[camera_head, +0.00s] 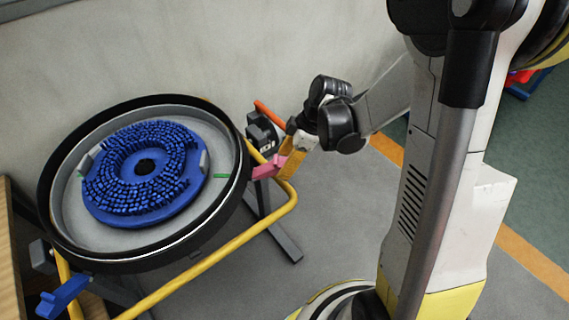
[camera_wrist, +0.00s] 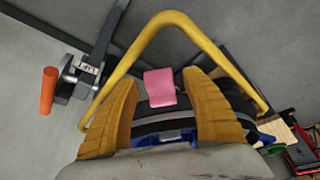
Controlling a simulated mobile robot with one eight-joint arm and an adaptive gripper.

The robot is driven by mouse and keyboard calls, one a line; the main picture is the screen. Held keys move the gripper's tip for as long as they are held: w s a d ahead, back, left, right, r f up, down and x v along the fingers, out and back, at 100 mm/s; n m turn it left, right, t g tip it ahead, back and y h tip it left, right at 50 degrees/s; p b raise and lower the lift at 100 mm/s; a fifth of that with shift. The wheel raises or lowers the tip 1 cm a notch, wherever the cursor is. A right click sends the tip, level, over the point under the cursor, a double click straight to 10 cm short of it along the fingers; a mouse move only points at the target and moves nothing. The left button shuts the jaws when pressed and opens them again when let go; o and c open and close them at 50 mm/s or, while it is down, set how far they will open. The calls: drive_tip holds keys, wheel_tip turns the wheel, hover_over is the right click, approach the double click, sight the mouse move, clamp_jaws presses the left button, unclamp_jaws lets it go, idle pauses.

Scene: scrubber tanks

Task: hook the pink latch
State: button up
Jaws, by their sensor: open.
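The pink latch (camera_head: 266,169) sits at the right-hand rim of a round black tank (camera_head: 243,190). In the wrist view the pink latch (camera_wrist: 160,87) is a short flat tab, above the dark rim. My gripper (camera_head: 288,160) is at the latch, its orange-yellow fingers beside it in the head view. In the wrist view my gripper (camera_wrist: 159,84) is open, one finger left and one right of the latch, with gaps between. I cannot tell whether a finger touches the latch in the head view. The lower part of the latch mount is hidden.
A blue bristled disc (camera_head: 110,195) lies in the tank. A yellow tube frame (camera_head: 225,255) runs around it, and its bar (camera_wrist: 140,45) arches beyond the latch. An orange-handled lever (camera_wrist: 48,90) stands left of my fingers. A blue pedal (camera_head: 62,297) is at lower left.

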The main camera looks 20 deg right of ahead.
clamp_jaws()
drive_tip(key=shift+r, duration=0.1)
